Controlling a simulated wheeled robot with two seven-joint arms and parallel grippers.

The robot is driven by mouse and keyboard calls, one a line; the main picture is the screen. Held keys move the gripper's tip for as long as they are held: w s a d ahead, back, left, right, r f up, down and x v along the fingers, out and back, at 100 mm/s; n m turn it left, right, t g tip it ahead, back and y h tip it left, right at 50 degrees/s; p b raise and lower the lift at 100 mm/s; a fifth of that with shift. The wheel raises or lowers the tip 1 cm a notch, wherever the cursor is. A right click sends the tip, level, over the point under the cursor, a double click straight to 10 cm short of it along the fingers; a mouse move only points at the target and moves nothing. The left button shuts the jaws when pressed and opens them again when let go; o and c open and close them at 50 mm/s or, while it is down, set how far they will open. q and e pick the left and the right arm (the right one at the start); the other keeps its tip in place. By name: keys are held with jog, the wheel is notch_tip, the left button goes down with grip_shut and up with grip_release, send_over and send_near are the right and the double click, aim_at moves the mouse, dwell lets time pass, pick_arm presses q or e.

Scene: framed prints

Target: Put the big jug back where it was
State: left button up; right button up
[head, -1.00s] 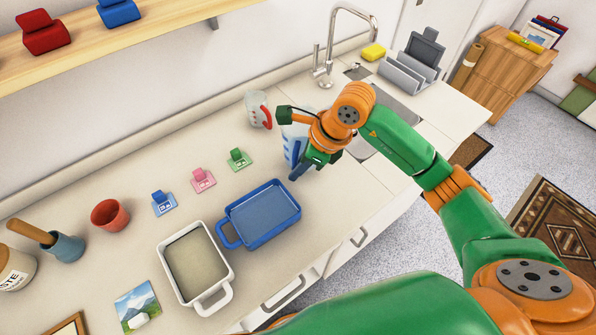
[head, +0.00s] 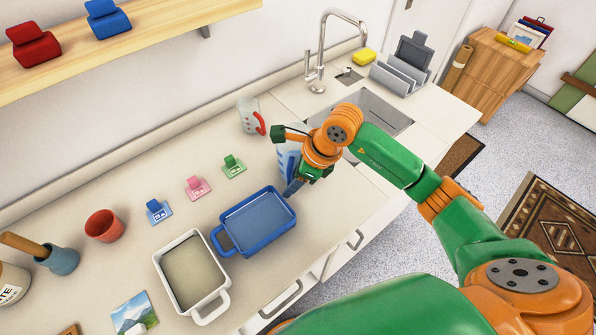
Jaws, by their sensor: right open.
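The big jug (head: 287,158), pale and clear with blue markings, is at the counter's right part, left of the sink. My right gripper (head: 287,160) is at the jug with its jaws open, one finger on the jug's far side and the other towards the front edge. The gripper and wrist hide much of the jug, so I cannot tell whether the fingers touch it. A smaller clear jug with a red handle (head: 250,116) stands behind and left of it. My left gripper is not in view.
A blue tray (head: 231,240) and a white dish (head: 165,273) lie at the front of the counter (head: 120,180). Blue (head: 158,211), pink (head: 194,188) and green (head: 233,167) tags stand in a row behind them. The sink (head: 375,112) lies to the right.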

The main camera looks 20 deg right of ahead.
jog(key=b+v, duration=0.1)
jog(key=v, duration=1.1)
jog(key=shift+f, duration=0.1)
